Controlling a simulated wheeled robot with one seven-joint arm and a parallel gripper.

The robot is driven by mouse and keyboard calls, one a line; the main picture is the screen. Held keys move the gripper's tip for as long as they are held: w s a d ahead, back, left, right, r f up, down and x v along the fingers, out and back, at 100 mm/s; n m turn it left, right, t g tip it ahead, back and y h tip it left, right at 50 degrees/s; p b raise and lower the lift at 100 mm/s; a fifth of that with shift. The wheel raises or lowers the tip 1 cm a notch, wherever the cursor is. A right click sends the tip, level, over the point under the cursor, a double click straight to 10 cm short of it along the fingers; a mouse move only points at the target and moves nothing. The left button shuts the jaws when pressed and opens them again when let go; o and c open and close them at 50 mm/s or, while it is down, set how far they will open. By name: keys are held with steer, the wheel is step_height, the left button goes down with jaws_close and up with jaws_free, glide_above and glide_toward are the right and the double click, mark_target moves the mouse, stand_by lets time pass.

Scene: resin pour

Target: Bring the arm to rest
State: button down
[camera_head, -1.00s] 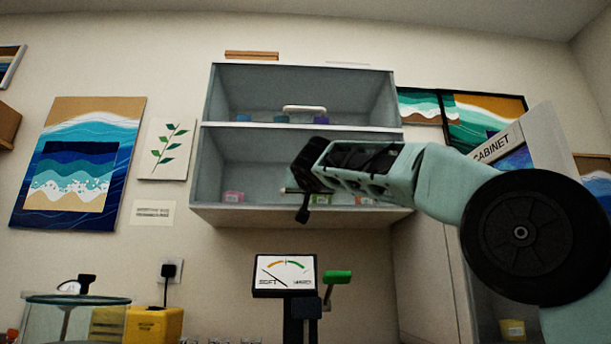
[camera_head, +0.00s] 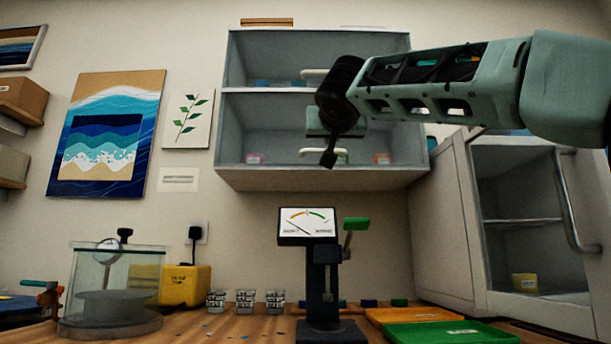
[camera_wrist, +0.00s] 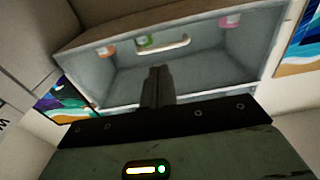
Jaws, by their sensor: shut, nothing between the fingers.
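My gripper (camera_head: 329,158) hangs in the air at the upper right, in front of the wall cabinet (camera_head: 320,180), with its fingers pointing down in the head view. Its fingers are together and hold nothing. In the wrist view my gripper (camera_wrist: 158,72) shows as two dark fingers side by side, with the open cabinet (camera_wrist: 215,72) and its pale handle beyond them. My arm reaches in from the right edge of the head view. Whether the fingers are close to the cabinet is hard to tell.
Below stands a dial gauge (camera_head: 307,226) on a black post with a green lever. The wooden bench (camera_head: 215,326) holds a glass chamber (camera_head: 112,280), a yellow box (camera_head: 186,288), several small cups (camera_head: 245,301), an orange tray (camera_head: 410,314) and a green tray (camera_head: 450,333). An open cabinet (camera_head: 530,235) stands at right.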

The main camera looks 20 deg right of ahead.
steer(key=s+a+f+n+g+y+p, duration=0.35)
steer(key=a+f+g+p, duration=0.2)
steer(key=f+p, duration=0.35)
steer(key=s+a+f+n+g+y+p, duration=0.2)
steer(key=s+a+f+n+g+p, duration=0.15)
steer(key=a+f+p, duration=0.55)
steer(key=s+d+f+n+g+p, duration=0.1)
steer(key=s+d+f+g+p, duration=0.1)
steer(key=s+p, duration=0.4)
steer(key=s+d+f+n+g+p, duration=0.1)
steer(key=s+f+g+p, duration=0.3)
steer(key=s, duration=0.8)
steer(key=s+d+f+n+g+p, duration=0.1)
steer(key=s+d+f+g+p, duration=0.2)
steer(key=s+p, duration=0.4)
steer(key=s, duration=0.3)
steer(key=shift+d+n+p, duration=0.2)
steer(key=shift+n+p, duration=0.1)
steer(key=shift+p, duration=0.05)
steer(key=shift+d+r, duration=0.1)
